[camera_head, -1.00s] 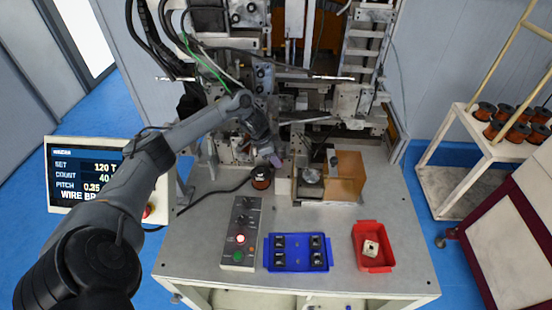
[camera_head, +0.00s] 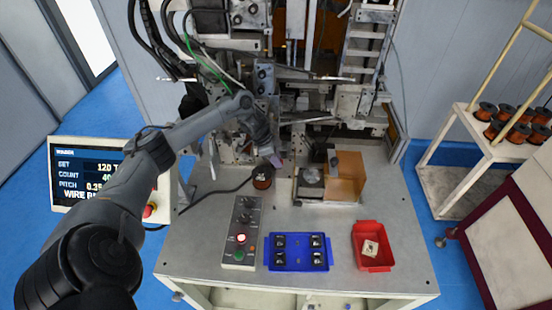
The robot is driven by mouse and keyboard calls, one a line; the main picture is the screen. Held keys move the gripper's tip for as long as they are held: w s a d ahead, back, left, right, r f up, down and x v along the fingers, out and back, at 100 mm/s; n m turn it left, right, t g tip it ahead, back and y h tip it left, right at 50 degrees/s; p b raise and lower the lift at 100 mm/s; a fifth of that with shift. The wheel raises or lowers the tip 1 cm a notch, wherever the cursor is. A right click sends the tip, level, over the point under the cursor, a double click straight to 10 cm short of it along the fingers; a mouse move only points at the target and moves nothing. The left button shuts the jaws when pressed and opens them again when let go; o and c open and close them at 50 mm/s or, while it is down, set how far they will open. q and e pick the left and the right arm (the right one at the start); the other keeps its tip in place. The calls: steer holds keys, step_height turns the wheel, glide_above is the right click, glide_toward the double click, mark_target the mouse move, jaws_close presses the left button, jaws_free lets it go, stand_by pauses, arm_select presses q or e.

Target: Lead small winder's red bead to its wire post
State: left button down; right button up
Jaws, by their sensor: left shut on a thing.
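My left gripper (camera_head: 274,160) reaches in from the left and points down over the bench in front of the machine. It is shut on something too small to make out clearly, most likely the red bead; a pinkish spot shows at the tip. A copper wire spool (camera_head: 262,182) stands on the bench just below and left of the tip. The small winder (camera_head: 310,182) sits right of the gripper, beside an orange see-through guard (camera_head: 347,180). I cannot make out the wire or the wire post. My right gripper is not in view.
A control box (camera_head: 240,232) with a lit red button, a blue tray (camera_head: 298,265) of several small parts and a red bin (camera_head: 388,263) with one pale part lie on the front bench. The tall machine frame (camera_head: 362,60) rises behind. Bare bench lies between.

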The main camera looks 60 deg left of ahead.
arm_select(q)
steer(key=shift+f, duration=0.2)
steer(key=shift+f+b, duration=0.35)
steer(key=shift+f, duration=0.4)
steer(key=shift+f, duration=0.2)
steer(key=c, duration=0.9)
jaws_free()
steer(key=shift+o, duration=0.2)
steer(key=shift+r, duration=0.1)
steer(key=b+v, duration=0.1)
steer(key=v, duration=0.9)
steer(key=shift+r, duration=0.35)
steer(key=shift+s, duration=0.15)
